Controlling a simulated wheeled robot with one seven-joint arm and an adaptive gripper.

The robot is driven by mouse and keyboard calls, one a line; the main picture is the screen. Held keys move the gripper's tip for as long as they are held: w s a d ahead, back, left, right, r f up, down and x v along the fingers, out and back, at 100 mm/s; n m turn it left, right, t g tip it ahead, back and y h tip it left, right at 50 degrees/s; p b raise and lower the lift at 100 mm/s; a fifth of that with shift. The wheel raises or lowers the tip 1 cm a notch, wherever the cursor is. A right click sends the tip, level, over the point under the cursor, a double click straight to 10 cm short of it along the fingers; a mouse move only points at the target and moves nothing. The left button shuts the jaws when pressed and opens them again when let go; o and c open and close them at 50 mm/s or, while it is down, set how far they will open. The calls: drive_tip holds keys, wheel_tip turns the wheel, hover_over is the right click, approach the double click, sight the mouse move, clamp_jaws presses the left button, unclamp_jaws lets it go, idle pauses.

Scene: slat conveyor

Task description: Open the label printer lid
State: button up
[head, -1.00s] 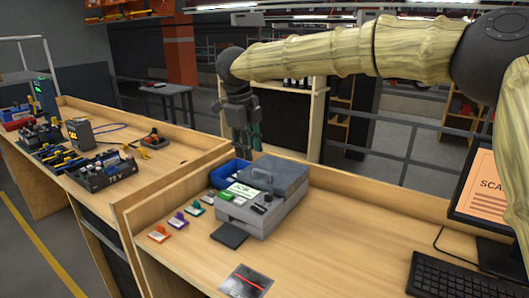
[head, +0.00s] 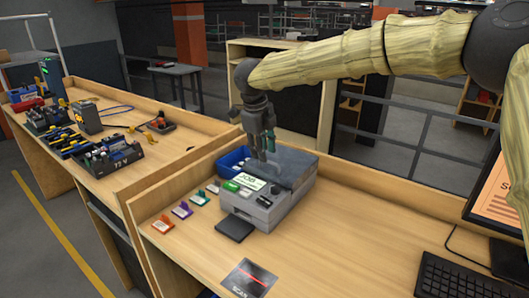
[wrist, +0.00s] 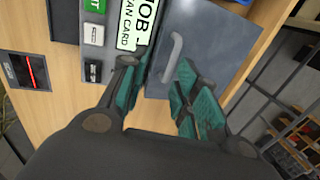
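The label printer (head: 262,208) is a grey box on the wooden bench, with a green-and-white job card label and buttons on its front part. Its darker grey lid (head: 296,172) lies flat and looks closed. In the wrist view the lid (wrist: 205,40) carries a light grey bar handle (wrist: 172,57). My gripper (head: 266,150) points down over the lid. In the wrist view the teal fingertips of my gripper (wrist: 160,95) are apart, with the handle just beyond and between them. I see nothing held. Whether a finger touches the lid, I cannot tell.
A blue bin (head: 233,160) stands behind the printer on the left. Several colored tags (head: 181,210) lie to its left, and a dark scan card (head: 248,279) lies in front. A monitor (head: 503,200) and keyboard (head: 465,285) are at the right. The bench between is clear.

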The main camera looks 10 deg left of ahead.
sight(268, 166)
drive_tip(key=w+f, duration=0.4)
drive_tip(key=f, duration=0.1)
drive_tip(key=shift+w+d, duration=0.1)
drive_tip(key=shift+w, duration=0.2)
drive_tip(key=shift+s+r, duration=0.4)
drive_tip(key=shift+s, duration=0.25)
drive_tip(key=shift+s+r, duration=0.35)
drive_tip(key=shift+s, duration=0.3)
drive_tip(key=shift+c, duration=0.6)
drive_tip(key=c, duration=0.3)
drive_tip(key=shift+w+d+f, duration=0.1)
drive_tip(key=shift+w+f, duration=0.35)
drive_tip(key=shift+w, duration=0.15)
clamp_jaws()
drive_tip(key=shift+s, duration=0.15)
